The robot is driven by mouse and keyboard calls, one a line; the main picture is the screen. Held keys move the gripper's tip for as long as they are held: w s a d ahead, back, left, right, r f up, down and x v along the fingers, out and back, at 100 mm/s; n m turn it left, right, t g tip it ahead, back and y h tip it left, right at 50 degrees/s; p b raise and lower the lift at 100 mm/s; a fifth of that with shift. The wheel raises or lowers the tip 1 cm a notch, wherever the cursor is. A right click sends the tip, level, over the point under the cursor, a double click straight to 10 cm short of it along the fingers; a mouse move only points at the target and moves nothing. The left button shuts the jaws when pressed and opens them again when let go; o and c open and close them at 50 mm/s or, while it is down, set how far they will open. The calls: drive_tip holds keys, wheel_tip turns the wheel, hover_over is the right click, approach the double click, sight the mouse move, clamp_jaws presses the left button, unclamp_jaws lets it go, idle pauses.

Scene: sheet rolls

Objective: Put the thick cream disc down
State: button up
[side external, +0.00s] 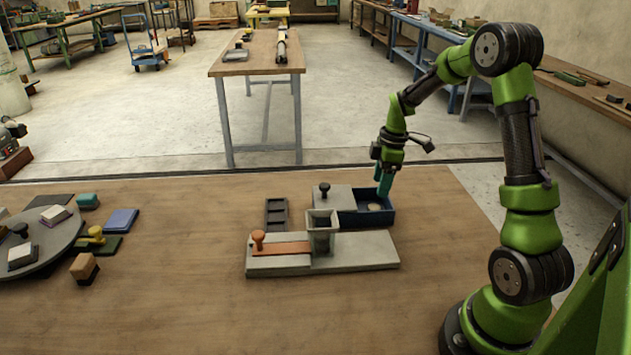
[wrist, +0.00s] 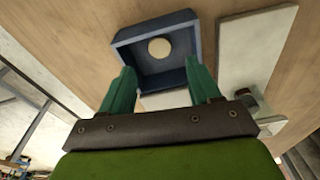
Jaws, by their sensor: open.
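The cream disc (wrist: 159,48) lies flat on the floor of a dark blue open box (wrist: 135,34). In the side external view the disc (side external: 375,207) shows small inside the box (side external: 372,218). My gripper (wrist: 162,75) has its two teal fingers spread apart, with nothing between them. The disc is beyond the fingertips and apart from them in the wrist view. In the side external view my gripper (side external: 383,193) is over the right part of the box, tilted; one finger hides the other there.
In front stands a grey base (side external: 360,257) with a hopper (side external: 321,232) and an orange slide (side external: 285,249). A dark tray (side external: 276,214) is to the left. A round table (side external: 40,240) with blocks is far left.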

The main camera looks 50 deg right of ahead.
drive_tip(key=s+a+r+m+t, duration=0.2)
drive_tip(key=a+r+m, duration=0.1)
drive_tip(key=a+r, duration=0.4)
drive_tip(key=s+a+r+m+t, duration=0.1)
drive_tip(key=s+a+r+m, duration=0.1)
drive_tip(key=a+r, duration=0.5)
drive_tip(key=s+a+r+m+t+y, duration=0.1)
drive_tip(key=s+a+r+m+t, duration=0.1)
drive_tip(key=s+a+m, duration=0.4)
drive_tip(key=s+a+t, duration=0.1)
drive_tip(key=s+a, duration=0.2)
drive_tip(key=a, duration=0.2)
drive_tip(key=shift+a+r+m, duration=0.15)
drive_tip(key=shift+r+m, duration=0.05)
drive_tip(key=shift+m, duration=0.2)
drive_tip(key=shift+c, duration=0.3)
